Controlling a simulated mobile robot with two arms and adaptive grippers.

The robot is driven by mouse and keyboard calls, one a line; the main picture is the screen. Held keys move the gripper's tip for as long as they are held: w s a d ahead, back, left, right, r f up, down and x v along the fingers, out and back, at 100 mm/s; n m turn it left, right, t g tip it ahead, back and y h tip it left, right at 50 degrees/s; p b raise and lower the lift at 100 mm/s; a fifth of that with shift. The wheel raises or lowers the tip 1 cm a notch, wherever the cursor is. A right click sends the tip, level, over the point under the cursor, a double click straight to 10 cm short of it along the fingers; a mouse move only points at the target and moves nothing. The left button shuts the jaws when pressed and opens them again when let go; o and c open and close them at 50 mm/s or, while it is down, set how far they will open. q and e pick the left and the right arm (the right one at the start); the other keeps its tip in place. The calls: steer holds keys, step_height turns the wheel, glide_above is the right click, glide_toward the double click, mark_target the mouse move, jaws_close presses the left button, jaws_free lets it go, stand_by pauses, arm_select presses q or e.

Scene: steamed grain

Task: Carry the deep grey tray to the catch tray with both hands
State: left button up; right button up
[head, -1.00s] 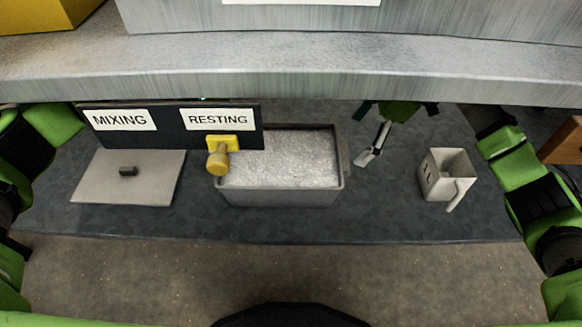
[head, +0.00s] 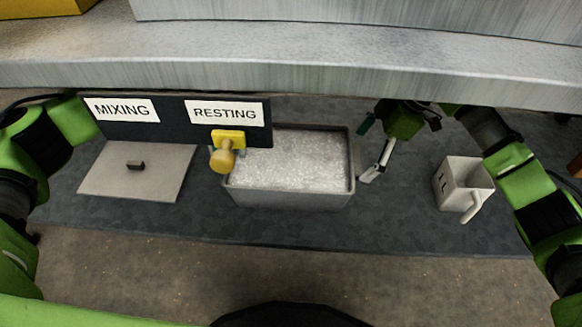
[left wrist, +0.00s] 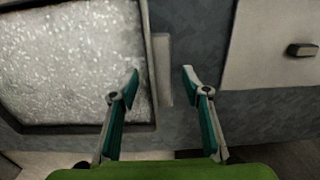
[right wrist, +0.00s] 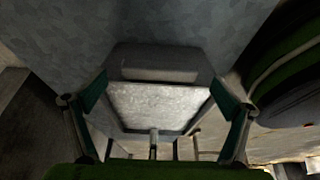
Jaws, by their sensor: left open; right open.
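The deep grey tray (head: 290,200) stands on the dark counter, filled with pale grain. It also shows in the left wrist view (left wrist: 152,110) and the right wrist view (right wrist: 160,75). My left gripper (left wrist: 162,74) is open, with its fingertips on either side of the tray's end handle (left wrist: 164,55); the sign board hides it in the head view. My right gripper (head: 374,168) is open just right of the tray's right end; in its wrist view the tray lies between the spread fingers. I cannot identify a catch tray in any view.
A dark board with MIXING and RESTING labels (head: 180,120) and a yellow knob (head: 224,158) covers the tray's back left. A flat grey plate with a small handle (head: 120,180) lies at left. A metal ledge (head: 300,65) overhangs the back.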

arm_select(q)
steer(key=shift+f, duration=1)
arm_select(e)
steer(key=shift+x, duration=1.05)
arm_select(q)
steer(key=c, duration=1.1)
arm_select(e)
steer(key=c, duration=1.1)
arm_select(q)
jaws_close()
arm_select(e)
steer(key=c, duration=1.1)
arm_select(q)
steer(key=shift+w+r, duration=0.15)
steer(key=shift+r, duration=0.1)
arm_select(e)
steer(key=shift+w+r, duration=0.15)
steer(key=shift+r, duration=0.15)
